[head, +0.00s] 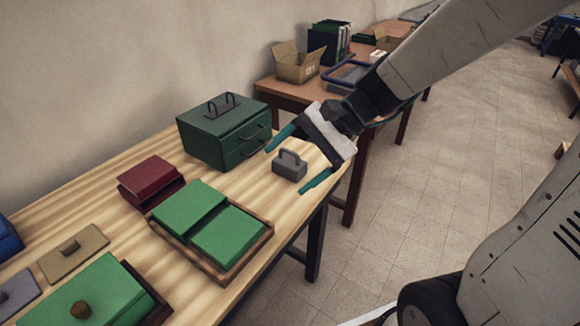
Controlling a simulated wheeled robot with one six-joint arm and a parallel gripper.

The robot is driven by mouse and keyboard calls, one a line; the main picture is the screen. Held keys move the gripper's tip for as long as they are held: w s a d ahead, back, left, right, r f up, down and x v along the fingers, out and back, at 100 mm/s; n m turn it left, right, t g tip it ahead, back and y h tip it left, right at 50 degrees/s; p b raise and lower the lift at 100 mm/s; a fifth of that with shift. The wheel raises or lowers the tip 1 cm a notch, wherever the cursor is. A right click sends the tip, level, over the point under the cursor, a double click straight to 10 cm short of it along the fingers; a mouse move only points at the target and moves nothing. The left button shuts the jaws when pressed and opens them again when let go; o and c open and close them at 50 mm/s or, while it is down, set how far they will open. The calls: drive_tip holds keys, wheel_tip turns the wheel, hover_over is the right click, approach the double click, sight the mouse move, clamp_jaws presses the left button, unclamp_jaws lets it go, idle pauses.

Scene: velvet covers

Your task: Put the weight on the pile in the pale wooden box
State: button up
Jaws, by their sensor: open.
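The grey weight (289,166) with a loop handle stands upright near the right end of the table. My gripper (286,171) is open, with one teal finger on each side of the weight in the picture. I cannot tell how far the fingers are above or behind it. The shallow wooden box (222,277) stands left of the weight, near the table's front edge. It holds two green piles side by side. The left pile (187,207) looks taller than the right pile (229,236).
A dark green case (212,140) with handles stands behind the weight. A dark red stack (150,180) is left of the box. A green, knobbed piece (95,296) and a tan lid (73,253) lie at front left. Bare table (262,190) shows between box and weight.

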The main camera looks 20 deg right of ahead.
drive_tip(key=w+d+f+m+t+y, duration=0.25)
drive_tip(key=w+f+m+t, duration=0.3)
drive_tip(key=w+m, duration=0.45)
drive_tip(key=m+t+h, duration=0.5)
drive_tip(key=m, duration=0.4)
approach(296, 164)
drive_tip(key=shift+g+y, duration=0.25)
drive_tip(key=w, duration=0.1)
drive_tip(key=w+a+f, duration=0.1)
drive_tip(key=w, duration=0.3)
drive_tip(key=shift+w+a+f, duration=0.25)
drive_tip(key=shift+a+f, duration=0.05)
drive_tip(key=shift+f, duration=0.1)
drive_tip(key=x, duration=0.7)
drive_tip(key=shift+s+a+f, duration=0.25)
drive_tip(key=shift+s+f, duration=0.1)
drive_tip(key=shift+s, duration=0.05)
drive_tip(key=shift+w+a+f, duration=0.1)
drive_tip(key=shift+w+a, duration=0.05)
drive_tip(key=shift+w, duration=0.15)
drive_tip(key=shift+c, duration=0.3)
clamp_jaws()
